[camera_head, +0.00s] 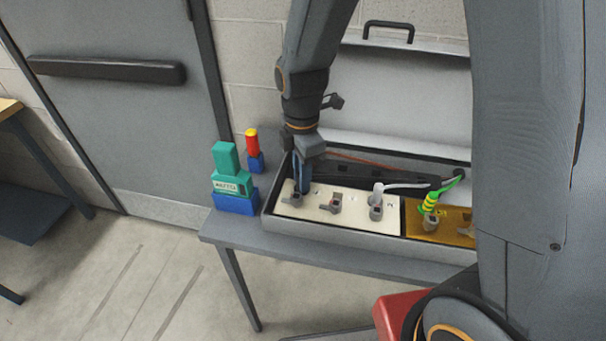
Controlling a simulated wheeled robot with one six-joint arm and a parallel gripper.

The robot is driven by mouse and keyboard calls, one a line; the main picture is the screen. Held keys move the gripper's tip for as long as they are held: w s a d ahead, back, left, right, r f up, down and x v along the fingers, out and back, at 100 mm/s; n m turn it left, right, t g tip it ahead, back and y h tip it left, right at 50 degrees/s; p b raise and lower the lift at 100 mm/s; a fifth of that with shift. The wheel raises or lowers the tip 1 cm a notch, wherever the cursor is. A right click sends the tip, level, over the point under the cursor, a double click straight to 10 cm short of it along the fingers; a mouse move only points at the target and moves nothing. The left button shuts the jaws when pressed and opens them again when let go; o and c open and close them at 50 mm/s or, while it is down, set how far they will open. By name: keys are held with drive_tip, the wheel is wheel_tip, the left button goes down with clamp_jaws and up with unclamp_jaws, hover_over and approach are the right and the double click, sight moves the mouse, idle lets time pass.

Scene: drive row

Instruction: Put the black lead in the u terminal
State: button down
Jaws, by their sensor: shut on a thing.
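My gripper (303,182) points down over the leftmost terminal (296,200) on the cream terminal plate (352,216). It is shut on the black lead, which is mostly hidden by the fingers and hard to make out against the dark box interior. I cannot tell whether the lead's end is inside the terminal or just above it. The middle terminal (335,205) looks empty. A light grey lead (378,191) stands in the third terminal (376,210). The letters on the plate are too small to read, so I cannot tell which is u.
A green-yellow lead (431,202) stands over the brass plate (455,226) at right. A thin reddish line (362,160) runs behind my gripper. Left of the grey box (330,233) stand a teal device on a blue base (234,200) and a red-yellow tool (253,146).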

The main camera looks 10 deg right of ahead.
drive_tip(key=c, duration=1.6)
unclamp_jaws()
drive_tip(key=shift+o, duration=0.2)
drive_tip(key=shift+r+b, duration=0.8)
drive_tip(key=shift+r, duration=3.1)
